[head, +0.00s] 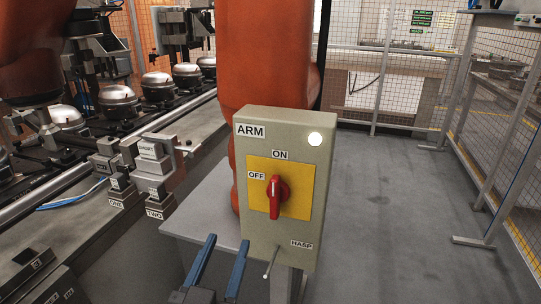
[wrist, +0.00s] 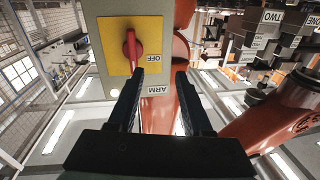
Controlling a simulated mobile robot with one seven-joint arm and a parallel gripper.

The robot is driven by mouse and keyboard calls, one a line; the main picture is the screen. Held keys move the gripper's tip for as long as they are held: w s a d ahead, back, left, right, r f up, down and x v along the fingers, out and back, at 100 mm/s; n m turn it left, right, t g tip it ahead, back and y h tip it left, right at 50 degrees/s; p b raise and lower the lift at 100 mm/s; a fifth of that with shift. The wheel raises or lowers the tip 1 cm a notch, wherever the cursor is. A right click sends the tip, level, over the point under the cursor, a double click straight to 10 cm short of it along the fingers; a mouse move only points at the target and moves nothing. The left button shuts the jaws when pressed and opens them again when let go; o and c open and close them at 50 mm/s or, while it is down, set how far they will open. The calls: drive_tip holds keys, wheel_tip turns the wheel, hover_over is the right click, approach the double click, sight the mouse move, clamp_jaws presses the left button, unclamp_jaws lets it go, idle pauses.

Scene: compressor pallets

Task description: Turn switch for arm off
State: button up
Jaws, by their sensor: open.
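The grey ARM switch box (head: 262,225) stands in the middle of the head view. Its red rotary knob (head: 278,197) sits on a yellow plate (head: 300,180); the handle is upright, in line with the ON label (head: 280,155). The OFF label (head: 257,175) is at its upper left. In the wrist view the box appears turned over, with the knob (wrist: 130,50) near the left finger's tip. My gripper (head: 227,241) is open and empty, below and left of the knob in the head view. It also shows in the wrist view (wrist: 160,74).
A round white lamp (head: 315,139) is on the box's upper right corner. A small metal lever (head: 271,262) sticks out near the HASP label. An orange robot arm (head: 262,60) stands behind the box. Compressors (head: 118,100) line the conveyor at left. Open floor (head: 390,215) lies to the right.

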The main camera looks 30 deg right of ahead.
sight(273, 198)
drive_tip(key=s+d+r+g+h+p, duration=0.2)
drive_tip(key=s+p, duration=0.1)
drive_tip(key=p, duration=0.3)
drive_tip(key=shift+m, duration=0.4)
drive_tip(key=p+x, duration=0.1)
drive_tip(key=x, duration=0.5)
drive_tip(key=p+x, duration=0.1)
drive_tip(key=x, duration=0.5)
drive_tip(key=shift+w+f+p, duration=0.15)
drive_tip(key=shift+f+p, duration=0.05)
drive_tip(key=shift+p, duration=0.2)
drive_tip(key=shift+c, duration=0.3)
clamp_jaws()
